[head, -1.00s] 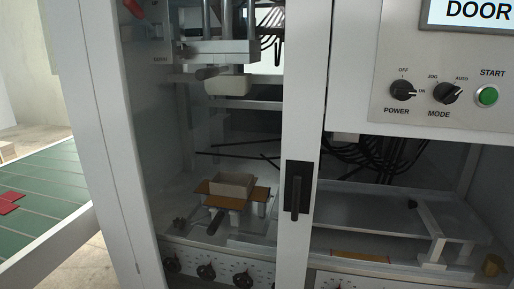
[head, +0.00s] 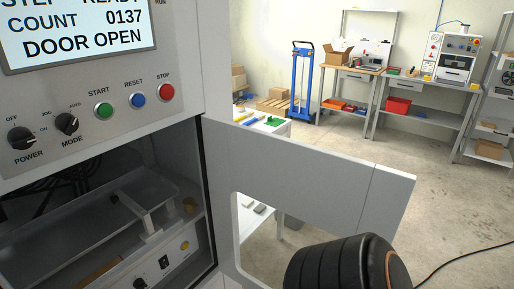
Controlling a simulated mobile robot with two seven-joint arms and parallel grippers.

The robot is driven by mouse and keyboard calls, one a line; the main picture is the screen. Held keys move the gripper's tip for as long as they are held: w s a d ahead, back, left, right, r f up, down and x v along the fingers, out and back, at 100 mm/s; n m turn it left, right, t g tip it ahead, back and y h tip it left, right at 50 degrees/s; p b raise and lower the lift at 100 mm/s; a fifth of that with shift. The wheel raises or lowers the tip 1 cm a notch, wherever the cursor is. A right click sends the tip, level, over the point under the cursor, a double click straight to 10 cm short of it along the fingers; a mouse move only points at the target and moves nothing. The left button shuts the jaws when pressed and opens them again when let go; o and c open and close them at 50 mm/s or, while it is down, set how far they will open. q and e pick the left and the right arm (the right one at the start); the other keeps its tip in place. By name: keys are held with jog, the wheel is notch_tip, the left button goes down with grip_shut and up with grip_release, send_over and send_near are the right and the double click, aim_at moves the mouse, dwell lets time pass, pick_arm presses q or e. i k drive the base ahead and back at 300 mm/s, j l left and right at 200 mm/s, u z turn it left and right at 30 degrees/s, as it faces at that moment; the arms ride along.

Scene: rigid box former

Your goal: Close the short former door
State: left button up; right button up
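The short former door (head: 315,165) is a grey-white panel with a window cut-out. It stands open, swung out to the right from the right edge of the former (head: 185,100). The former's opening beside it is uncovered, with a metal shelf (head: 90,215) inside. The former's display (head: 75,30) reads DOOR OPEN. A dark, rounded link of my arm covers part of the door's lower right; whether it touches the door I cannot tell. The door's lower part is cut off by the picture edge. Neither gripper is in view.
Behind the door is a white table (head: 268,128) with small coloured parts. Farther back are a blue hand truck (head: 302,85), workbenches (head: 352,72) and a shelf rack (head: 488,125). The floor (head: 450,200) right of the door is mostly clear, with a black cable (head: 465,255).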

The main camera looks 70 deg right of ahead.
aim_at(339, 195)
jog(key=k+l, duration=0.55)
jog(key=k+l+z, duration=0.1)
jog(key=k+l, duration=0.45)
jog(key=l+u, duration=0.15)
jog(key=l, duration=1.55)
jog(key=k, duration=0.3)
